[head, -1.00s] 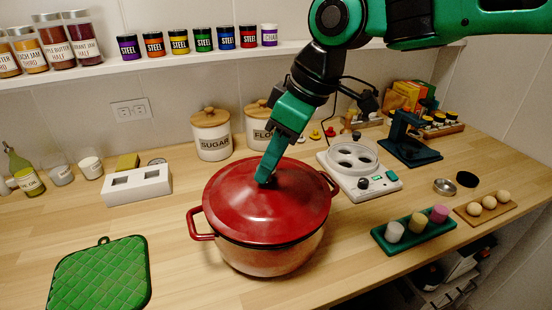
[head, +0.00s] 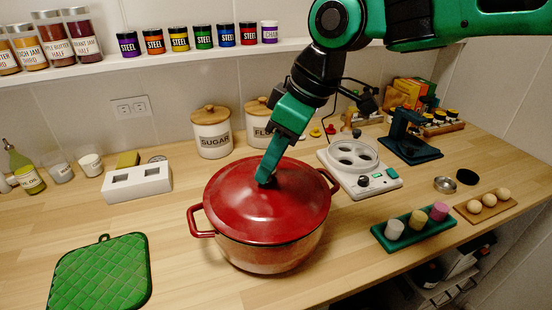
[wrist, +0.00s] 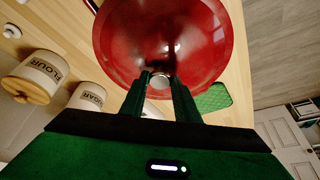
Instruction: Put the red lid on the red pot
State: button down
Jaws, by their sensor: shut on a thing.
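The red pot (head: 268,258) stands on the wooden counter with a handle at each side. The red lid (head: 240,200) lies over the pot's mouth and looks level, its rim close along the pot's rim. My gripper (head: 264,180) comes down from above and is shut on the lid's knob at the centre. In the wrist view the fingertips (wrist: 160,76) close around the knob, with the glossy red lid (wrist: 165,35) beyond. The fingers hide most of the knob. I cannot tell whether the lid's rim is fully seated all round.
A green quilted pad (head: 100,275) lies front left. A white block (head: 137,185) and sugar and flour canisters (head: 211,133) stand behind. A white appliance (head: 358,170) is close right of the pot, with a green tray (head: 413,230) of small cylinders nearer the front edge.

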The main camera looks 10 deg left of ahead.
jog(key=shift+f, duration=0.15)
dwell(0.3)
jog(key=c, duration=1.4)
grip_release()
jog(key=shift+o, duration=0.6)
jog(key=shift+f, duration=0.1)
jog(key=v, duration=1.1)
